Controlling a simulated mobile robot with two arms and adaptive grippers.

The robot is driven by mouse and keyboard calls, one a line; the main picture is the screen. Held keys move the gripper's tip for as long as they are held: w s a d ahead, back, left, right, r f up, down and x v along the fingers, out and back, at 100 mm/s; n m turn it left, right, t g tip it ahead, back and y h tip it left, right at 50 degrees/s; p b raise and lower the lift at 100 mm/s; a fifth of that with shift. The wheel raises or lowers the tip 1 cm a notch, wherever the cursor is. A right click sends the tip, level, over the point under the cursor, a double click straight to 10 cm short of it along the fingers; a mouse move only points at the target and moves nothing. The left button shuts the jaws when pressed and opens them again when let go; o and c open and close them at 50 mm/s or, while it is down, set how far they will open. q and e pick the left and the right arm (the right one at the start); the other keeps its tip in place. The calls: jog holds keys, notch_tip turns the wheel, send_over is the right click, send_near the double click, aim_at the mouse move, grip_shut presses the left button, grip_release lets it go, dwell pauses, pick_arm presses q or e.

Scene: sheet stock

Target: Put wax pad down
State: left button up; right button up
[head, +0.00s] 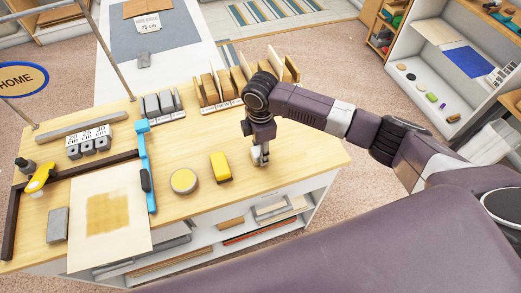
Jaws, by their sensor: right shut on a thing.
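My right gripper (261,150) points down over the right part of the wooden worktop (295,163). It is shut on a small whitish pad (257,156), which I take for the wax pad; the fingers partly hide it. The pad is at or just above the worktop, and I cannot tell whether it touches. My left gripper is not in view.
A pale board (109,215) with a tan patch lies at the left, beside a blue bar (146,168) and a grey block (57,225). Upright racks of sheets (225,88) stand behind. Worktop to the right of the gripper is clear.

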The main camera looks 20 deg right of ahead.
jog(key=shift+f, duration=0.15)
jog(key=o, duration=1.1)
notch_tip(320, 180, up, 12)
jog(key=b, duration=0.2)
jog(key=shift+r, duration=0.25)
